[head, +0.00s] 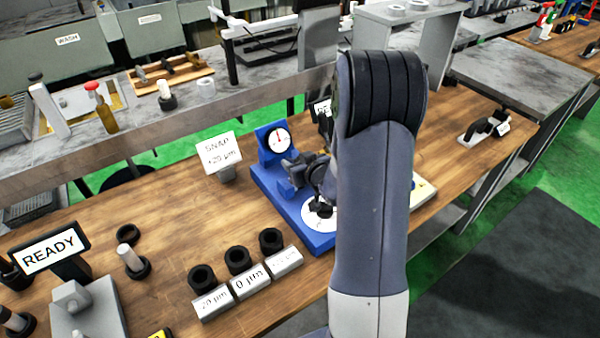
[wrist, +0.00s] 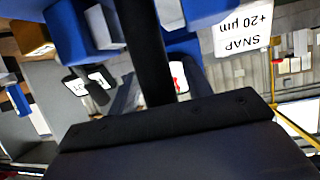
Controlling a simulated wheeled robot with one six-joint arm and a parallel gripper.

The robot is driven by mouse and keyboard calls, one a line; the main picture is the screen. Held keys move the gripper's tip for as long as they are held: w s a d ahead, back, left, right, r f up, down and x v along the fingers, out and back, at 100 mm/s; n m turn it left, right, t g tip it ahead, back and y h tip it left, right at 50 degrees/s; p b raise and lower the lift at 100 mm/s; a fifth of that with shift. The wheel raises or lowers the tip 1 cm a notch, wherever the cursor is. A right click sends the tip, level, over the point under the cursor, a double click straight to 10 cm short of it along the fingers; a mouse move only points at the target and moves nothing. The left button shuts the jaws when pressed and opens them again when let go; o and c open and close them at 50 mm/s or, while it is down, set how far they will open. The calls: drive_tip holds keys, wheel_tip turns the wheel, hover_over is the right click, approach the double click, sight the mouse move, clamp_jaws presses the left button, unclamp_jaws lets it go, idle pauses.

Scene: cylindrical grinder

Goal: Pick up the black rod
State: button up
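A black rod-like shape (wrist: 147,50) runs from the top edge of the wrist view down to the dark bar of my gripper's body. I cannot tell if it is clasped or only lies in front. Grey-blue pieces flank it, partly hidden. In the head view, dark parts at my arm's end (head: 308,172) are over the blue gauge stand (head: 262,181), mostly behind my forearm. A small black piece (head: 320,208) sits on the stand's white disc (head: 309,222). My fingertips are not clear in either view, so their opening cannot be told.
The blue stand carries a dial (head: 277,139). Several black rings, one of them (head: 202,278), stand by grey labelled blocks in front. A SNAP sign (head: 218,150) is left of the stand; it also shows upside down in the wrist view (wrist: 243,32). Bare wood (head: 170,215) lies left.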

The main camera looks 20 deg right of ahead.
clamp_jaws()
idle(0.3)
drive_tip(key=shift+r, duration=0.15)
